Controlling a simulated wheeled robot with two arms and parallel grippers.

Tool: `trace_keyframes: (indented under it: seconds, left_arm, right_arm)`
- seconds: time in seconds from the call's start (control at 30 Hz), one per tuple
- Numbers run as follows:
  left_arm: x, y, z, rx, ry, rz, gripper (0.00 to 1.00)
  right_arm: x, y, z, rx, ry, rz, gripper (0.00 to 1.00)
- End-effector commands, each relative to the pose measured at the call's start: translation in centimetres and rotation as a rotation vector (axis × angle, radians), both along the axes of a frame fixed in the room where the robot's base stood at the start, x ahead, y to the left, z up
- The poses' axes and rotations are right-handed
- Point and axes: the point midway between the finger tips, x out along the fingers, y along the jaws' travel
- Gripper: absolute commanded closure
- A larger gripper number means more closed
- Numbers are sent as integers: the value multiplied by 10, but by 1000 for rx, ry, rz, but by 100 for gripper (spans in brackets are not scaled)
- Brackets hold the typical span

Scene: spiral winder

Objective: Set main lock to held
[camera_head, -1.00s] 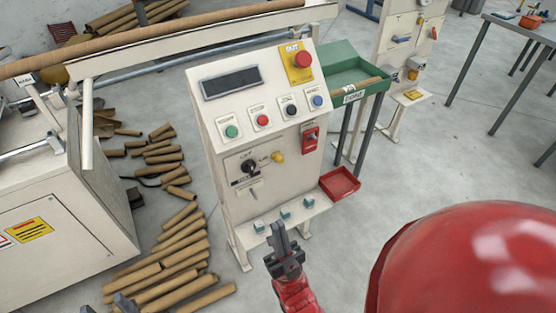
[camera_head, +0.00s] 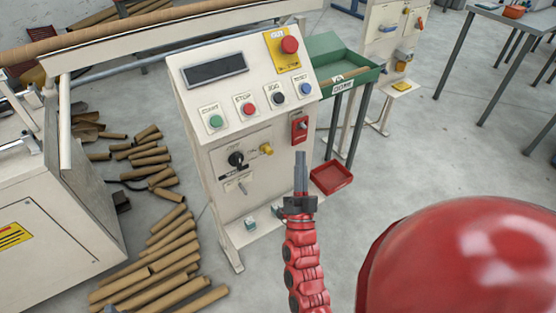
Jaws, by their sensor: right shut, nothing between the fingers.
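The cream control console (camera_head: 210,135) stands in the middle of the view. Its front has a black rotary switch (camera_head: 236,159), a yellow knob-like part (camera_head: 266,150) to its right, and a small silver lever (camera_head: 243,186) below. A red block (camera_head: 299,129) is mounted near the console's right edge. I cannot tell which part is the main lock; labels are too small to read. My right gripper (camera_head: 301,158) is shut and empty, pointing up, and shows just below the red block.
Above are start (camera_head: 216,122), stop (camera_head: 248,110) and other buttons, a dark display (camera_head: 215,69) and a red emergency button (camera_head: 289,45). A red tray (camera_head: 331,178) and green bin (camera_head: 335,62) are at right. Cardboard tubes (camera_head: 165,255) litter the floor left.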

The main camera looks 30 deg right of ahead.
Motion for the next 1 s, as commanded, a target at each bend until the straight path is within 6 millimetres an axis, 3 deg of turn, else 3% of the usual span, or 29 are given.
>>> trace_keyframes:
  seconds: [0.03,0.1,0.2,0.4,0.63,1.0]
  left_arm:
    - [0,0,-14,0,0,0,50]
    - [0,0,-23,0,0,0,50]
    - [0,0,-36,0,0,0,50]
    - [0,0,-58,0,0,0,50]
    - [0,0,-69,0,0,0,50]
    - [0,0,-69,0,0,0,50]
  right_arm:
    - [7,-16,-17,70,33,17,100]
    - [20,-34,-37,183,87,63,100]
    - [36,-51,-63,339,154,142,100]
    - [56,-58,-100,589,257,319,100]
    - [64,-46,-115,725,325,453,100]
    - [65,-43,-116,747,339,478,100]
